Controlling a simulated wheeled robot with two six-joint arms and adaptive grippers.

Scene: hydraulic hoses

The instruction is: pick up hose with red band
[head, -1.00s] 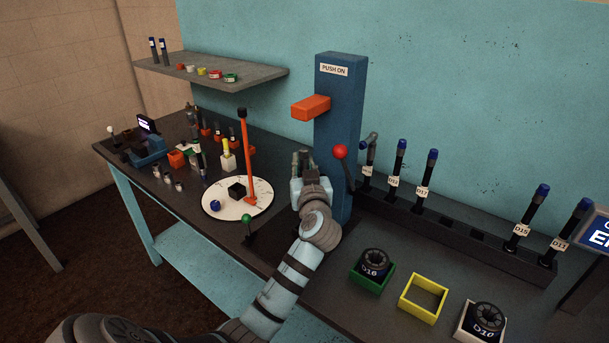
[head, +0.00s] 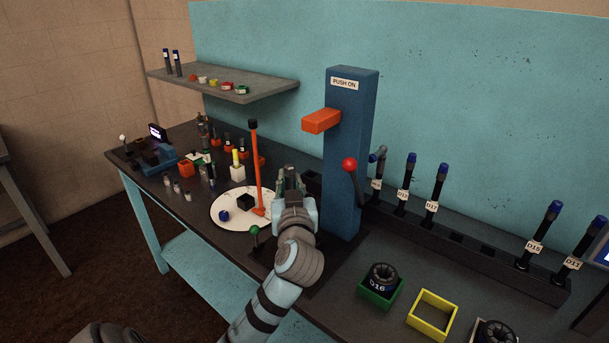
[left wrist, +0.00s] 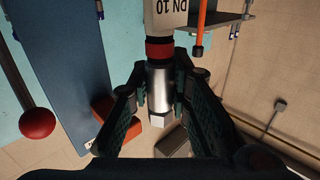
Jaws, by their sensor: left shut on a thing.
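In the left wrist view, the hose with the red band (left wrist: 160,50) has a white sleeve marked DN 10 and a bare metal end fitting. My left gripper (left wrist: 158,88) is shut on that metal fitting, one finger on each side, just beyond the red band. In the head view, my left gripper (head: 289,182) is over the bench, left of the blue PUSH ON column (head: 349,160) and near the white round plate (head: 232,220). The hose is not clearly visible there. My right gripper is not in view.
A red-knobbed lever (head: 349,165) stands beside the column. A black rack (head: 460,240) with several tagged hoses runs along the wall. An orange upright post (head: 256,165) and a green-knobbed lever (head: 254,231) stand near my left arm. A yellow square frame (head: 432,315) is empty.

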